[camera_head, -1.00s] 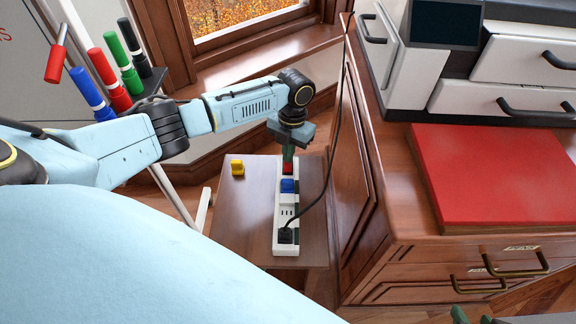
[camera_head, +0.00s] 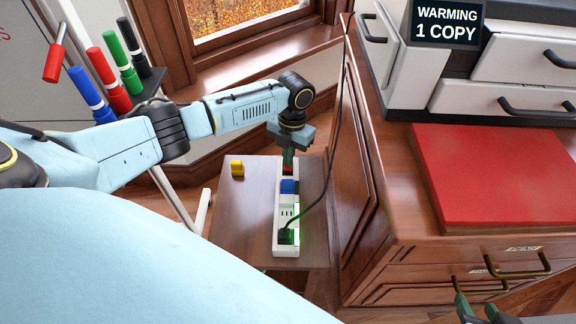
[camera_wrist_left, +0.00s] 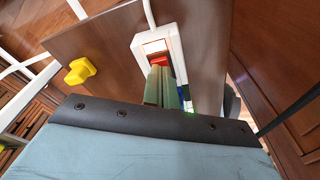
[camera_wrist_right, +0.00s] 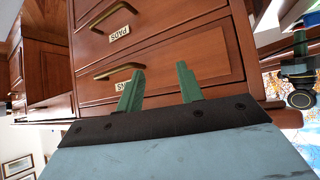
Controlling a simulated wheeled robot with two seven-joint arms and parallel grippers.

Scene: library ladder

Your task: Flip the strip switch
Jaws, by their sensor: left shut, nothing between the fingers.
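The white power strip (camera_head: 278,222) lies on a small brown table, its far end under my left gripper (camera_head: 288,160). In the left wrist view, the strip (camera_wrist_left: 141,46) has a red switch (camera_wrist_left: 162,61) at its end. The left fingers are shut and empty, their tips at or just over the red switch; contact is hard to tell. A blue piece (camera_head: 288,186) sits on the strip, and a black plug (camera_head: 285,236) at the near end has a green glow beside it. My right gripper (camera_wrist_right: 162,82) is open and empty before the drawers.
A yellow block (camera_head: 237,168) is on the small table (camera_head: 240,210). The wooden cabinet (camera_head: 360,200) stands close on the right, with a black cord hanging down its side. A printer display (camera_head: 446,24) on it reads "WARMING 1 COPY". Markers stand at left.

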